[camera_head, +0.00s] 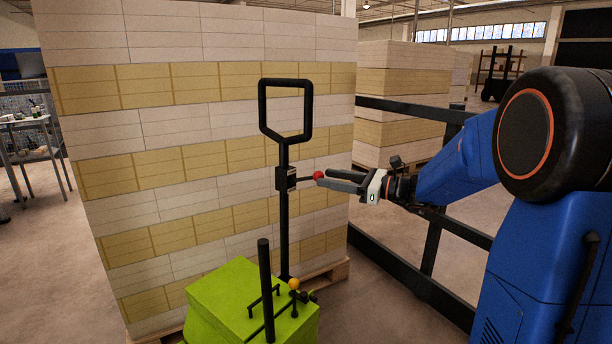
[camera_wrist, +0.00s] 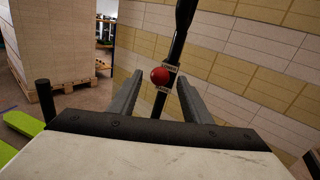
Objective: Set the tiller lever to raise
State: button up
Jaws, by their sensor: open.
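The tiller (camera_head: 283,215) is a black post with a loop handle on top, rising from a green pallet truck (camera_head: 238,300). A small control box (camera_head: 285,178) on the post carries the tiller lever, a short dark rod with a red ball knob (camera_head: 318,176). The lever sticks out to the right, about level. In the wrist view the red knob (camera_wrist: 160,75) shows between my two fingers, with small label plates above and below it, too small to read. My gripper (camera_head: 325,177) is open with its fingertips at the knob; I cannot tell whether they touch it.
A tall stack of white and yellow reams (camera_head: 210,130) on a pallet stands close behind the tiller. A black rail fence (camera_head: 440,225) runs on the right, with more stacks (camera_head: 400,85) beyond it. An orange knob (camera_head: 294,284) sits low on the truck. Floor at the lower left is clear.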

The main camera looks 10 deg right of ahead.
aim_at(313, 176)
jog(key=x, duration=0.8)
jog(key=shift+w+a, duration=0.1)
jog(key=shift+a, duration=0.1)
grip_shut()
